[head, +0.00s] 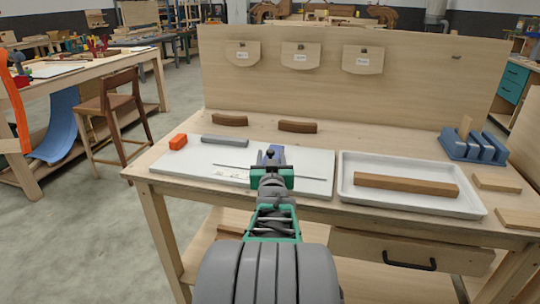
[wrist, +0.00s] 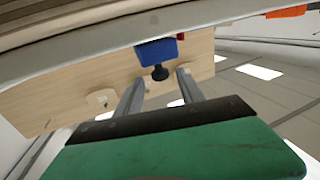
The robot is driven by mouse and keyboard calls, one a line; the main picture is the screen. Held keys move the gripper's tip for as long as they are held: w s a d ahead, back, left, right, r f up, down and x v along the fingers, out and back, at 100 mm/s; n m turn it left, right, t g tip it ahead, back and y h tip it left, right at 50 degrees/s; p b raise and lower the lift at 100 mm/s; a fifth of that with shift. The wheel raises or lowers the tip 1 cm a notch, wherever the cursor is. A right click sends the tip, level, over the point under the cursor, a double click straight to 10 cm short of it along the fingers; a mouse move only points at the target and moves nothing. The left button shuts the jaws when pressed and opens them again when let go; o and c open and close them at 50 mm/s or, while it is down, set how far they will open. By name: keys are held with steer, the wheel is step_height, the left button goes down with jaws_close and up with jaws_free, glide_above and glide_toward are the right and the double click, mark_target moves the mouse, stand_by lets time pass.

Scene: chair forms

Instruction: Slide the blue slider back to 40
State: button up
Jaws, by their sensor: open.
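The blue slider (head: 275,152) is on the white board (head: 322,158) on the workbench, just beyond my gripper (head: 271,170) in the head view. My gripper and wrist hide part of it and the board around it. In the wrist view the slider is a blue block (wrist: 157,52) with a black knob (wrist: 160,73). My gripper (wrist: 160,77) is open, with one finger on each side of the knob and visible gaps to it. A thin dark rod (head: 233,167) shows on both sides of my gripper. The scale figures are too small to read.
An orange block (head: 178,142) and a grey bar (head: 225,141) lie at the board's back left. A white tray (head: 350,205) with a brown wooden bar (head: 405,186) stands right of the board. A blue rack (head: 473,147) stands far right.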

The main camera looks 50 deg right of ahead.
mark_target(271, 154)
steer(key=x, duration=0.3)
steer(key=shift+w+d, duration=0.15)
steer(key=shift+w, duration=0.1)
steer(key=shift+c, duration=0.2)
jaws_close()
steer(key=shift+s, duration=0.1)
stand_by(0.9)
